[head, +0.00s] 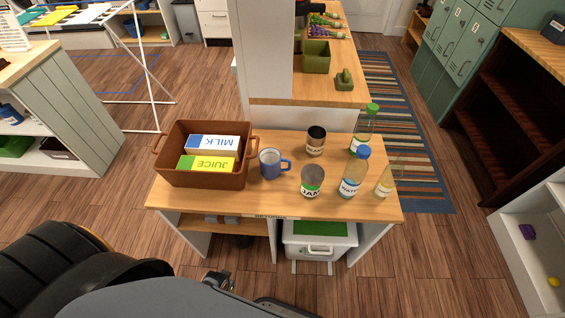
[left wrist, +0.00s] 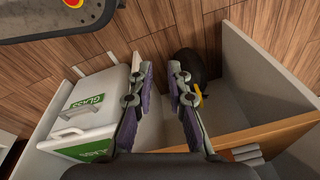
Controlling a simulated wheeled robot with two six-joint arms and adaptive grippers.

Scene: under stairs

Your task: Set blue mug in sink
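The blue mug (head: 270,163) stands upright on the wooden counter (head: 240,202) in the head view, just right of a brown bin, with its handle to the right. I see no sink in either view. My left gripper (left wrist: 160,68) is open in the left wrist view, with nothing between its fingers. It is low in front of the counter, facing the floor and lower shelves, apart from the mug. My left arm fills the lower left of the head view. My right gripper is not in view.
The brown bin (head: 204,179) holds milk and juice cartons. A white GLASS bin (left wrist: 87,120) stands below. A wall panel (head: 262,48) rises behind the counter.

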